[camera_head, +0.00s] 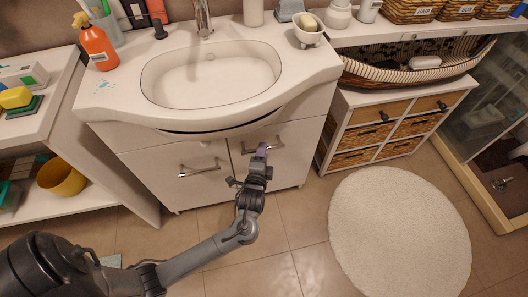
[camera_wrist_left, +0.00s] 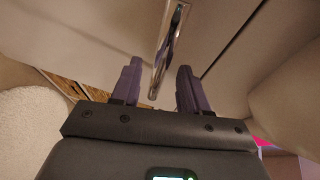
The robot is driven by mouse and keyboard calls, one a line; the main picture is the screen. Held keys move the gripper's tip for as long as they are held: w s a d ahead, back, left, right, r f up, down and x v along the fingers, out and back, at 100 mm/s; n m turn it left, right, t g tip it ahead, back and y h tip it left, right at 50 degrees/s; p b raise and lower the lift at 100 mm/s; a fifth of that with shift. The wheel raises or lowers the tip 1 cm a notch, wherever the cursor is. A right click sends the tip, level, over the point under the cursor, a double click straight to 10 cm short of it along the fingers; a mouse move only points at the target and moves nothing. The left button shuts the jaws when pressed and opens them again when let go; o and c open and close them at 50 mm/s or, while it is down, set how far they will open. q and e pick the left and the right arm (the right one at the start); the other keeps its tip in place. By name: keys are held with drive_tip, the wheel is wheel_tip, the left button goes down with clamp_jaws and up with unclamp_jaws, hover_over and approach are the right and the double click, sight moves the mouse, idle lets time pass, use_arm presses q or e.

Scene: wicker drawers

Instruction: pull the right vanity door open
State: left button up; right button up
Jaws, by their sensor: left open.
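The vanity (camera_head: 290,108) has two white doors below the sink. The right vanity door (camera_head: 291,168) looks shut in its frame and carries a metal bar handle (camera_head: 277,144). My left gripper (camera_head: 262,150) is in front of this handle and hides part of it. In the left wrist view the handle (camera_wrist_left: 170,45) runs between the two open purple fingers of my gripper (camera_wrist_left: 158,74), with a gap visible on each side. Whether the fingers reach fully around the bar is unclear. The left door (camera_head: 183,178) has its own bar handle (camera_head: 199,168) and looks shut. My right gripper is out of view.
A round white rug (camera_head: 400,235) lies on the floor to the right. A wicker drawer unit (camera_head: 385,125) stands right of the vanity. An open shelf with a yellow pot (camera_head: 62,178) stands to the left.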

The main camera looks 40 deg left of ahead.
use_arm(q)
drive_tip(key=shift+b+x, duration=0.5)
drive_tip(key=shift+x, duration=0.85)
clamp_jaws()
